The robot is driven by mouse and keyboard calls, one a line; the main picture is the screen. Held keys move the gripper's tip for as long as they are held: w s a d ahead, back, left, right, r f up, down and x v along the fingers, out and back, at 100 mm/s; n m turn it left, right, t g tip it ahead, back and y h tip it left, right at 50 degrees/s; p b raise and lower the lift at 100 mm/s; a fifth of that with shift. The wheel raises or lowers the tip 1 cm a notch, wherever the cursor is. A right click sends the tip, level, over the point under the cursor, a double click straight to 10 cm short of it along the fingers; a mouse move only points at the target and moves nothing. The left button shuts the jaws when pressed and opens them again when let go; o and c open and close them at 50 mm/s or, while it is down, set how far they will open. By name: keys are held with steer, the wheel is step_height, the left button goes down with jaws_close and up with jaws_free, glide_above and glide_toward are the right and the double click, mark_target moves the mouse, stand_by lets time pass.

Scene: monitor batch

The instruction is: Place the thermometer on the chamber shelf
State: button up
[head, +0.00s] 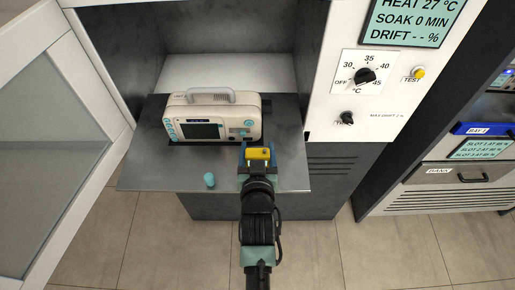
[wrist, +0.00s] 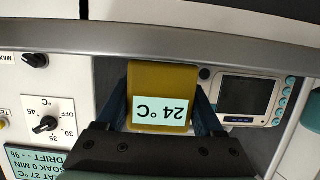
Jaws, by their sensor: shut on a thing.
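The yellow thermometer (head: 258,153) is in my gripper (head: 257,166), at the right front of the dark grey chamber shelf (head: 150,172). In the wrist view the thermometer (wrist: 160,75) sits between the two blue fingers of my gripper (wrist: 164,108). Its display reads 24 °C, upside down in that view. I cannot tell whether its underside touches the shelf. A cream monitor (head: 214,118) with a grey handle stands on the shelf, to the left of and behind the thermometer. Its screen (wrist: 245,95) also shows in the wrist view.
A small teal cylinder (head: 209,180) stands near the shelf's front edge, left of my gripper. The open glazed door (head: 45,140) is at the left. The control panel (head: 365,75) with dials is at the right. The shelf's left part is clear.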

steer(key=o, duration=1)
steer(key=shift+f, duration=0.15)
steer(key=shift+c, duration=0.2)
steer(key=o, duration=0.4)
steer(key=shift+o, duration=0.2)
steer(key=shift+r, duration=0.2)
steer(key=v, duration=1.2)
